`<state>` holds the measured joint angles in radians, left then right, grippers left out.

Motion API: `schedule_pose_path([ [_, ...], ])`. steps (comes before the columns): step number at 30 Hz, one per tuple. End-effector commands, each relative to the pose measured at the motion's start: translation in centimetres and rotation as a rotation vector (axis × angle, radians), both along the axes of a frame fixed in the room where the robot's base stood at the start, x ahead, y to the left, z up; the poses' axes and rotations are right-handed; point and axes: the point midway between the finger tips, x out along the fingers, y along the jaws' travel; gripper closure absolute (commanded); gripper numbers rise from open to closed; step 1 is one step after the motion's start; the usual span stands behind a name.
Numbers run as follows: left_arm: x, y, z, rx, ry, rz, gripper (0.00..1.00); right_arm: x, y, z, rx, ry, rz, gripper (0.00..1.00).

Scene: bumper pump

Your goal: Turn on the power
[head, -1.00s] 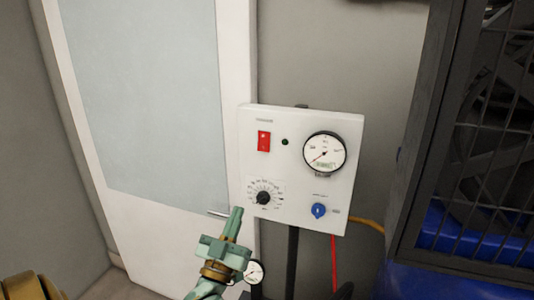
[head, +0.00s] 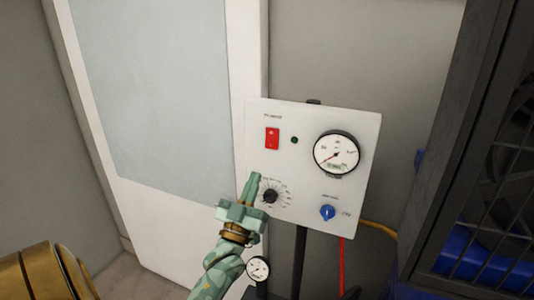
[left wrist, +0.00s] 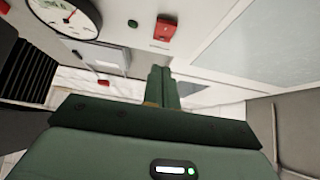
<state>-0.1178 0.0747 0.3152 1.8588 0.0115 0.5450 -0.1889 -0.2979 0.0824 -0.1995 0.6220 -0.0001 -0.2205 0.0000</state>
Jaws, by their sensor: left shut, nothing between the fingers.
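A white control panel (head: 300,212) on a dark post carries a red rocker switch (head: 272,138) at its upper left. A small dark green lamp (head: 294,140) sits right of the switch. My left gripper (head: 255,177) is shut and empty, pointing up in front of the panel's left part, below the switch and beside the black dial knob (head: 270,195). In the left wrist view the shut fingers (left wrist: 160,72) point toward the panel, and the red switch (left wrist: 165,28) shows beyond their tips, apart from them. My right gripper is not in view.
A round gauge (head: 336,154) and a blue knob (head: 327,212) are on the panel's right. A dark caged unit (head: 450,200) stands at right. A white door (head: 160,120) is behind at left. A red hose (head: 342,265) hangs below the panel.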

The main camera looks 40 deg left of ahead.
Motion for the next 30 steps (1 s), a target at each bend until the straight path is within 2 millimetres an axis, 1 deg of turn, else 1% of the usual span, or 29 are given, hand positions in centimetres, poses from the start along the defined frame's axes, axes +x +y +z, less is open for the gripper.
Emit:
schedule_pose_path([
  [1, 0.9, 0.3, 1.2, 0.000, -0.002, -0.001, 1.00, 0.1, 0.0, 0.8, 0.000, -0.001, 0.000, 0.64],
  [8, 4.5, 1.4, 4.1, 0.000, -0.001, 0.000, 1.00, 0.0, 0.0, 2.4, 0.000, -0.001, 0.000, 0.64],
  [9, 5.2, 1.6, 3.7, 0.000, 0.001, 0.000, 1.00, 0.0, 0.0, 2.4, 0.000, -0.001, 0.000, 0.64],
  [12, 6.6, 2.1, 3.3, -0.001, 0.002, 0.000, 1.00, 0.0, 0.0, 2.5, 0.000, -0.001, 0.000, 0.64],
  [15, 7.4, 2.3, 3.1, 0.000, 0.002, 0.001, 1.00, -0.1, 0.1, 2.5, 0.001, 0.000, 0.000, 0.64],
  [20, 8.0, 2.5, 3.0, 0.000, 0.001, 0.001, 1.00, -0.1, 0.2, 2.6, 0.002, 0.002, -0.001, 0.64],
  [28, 8.0, 2.5, 3.0, 0.000, 0.001, 0.001, 1.00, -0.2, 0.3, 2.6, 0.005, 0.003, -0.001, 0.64],
  [30, 8.1, 2.6, 2.9, 0.001, -0.003, 0.000, 1.00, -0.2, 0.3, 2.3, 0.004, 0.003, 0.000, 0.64],
])
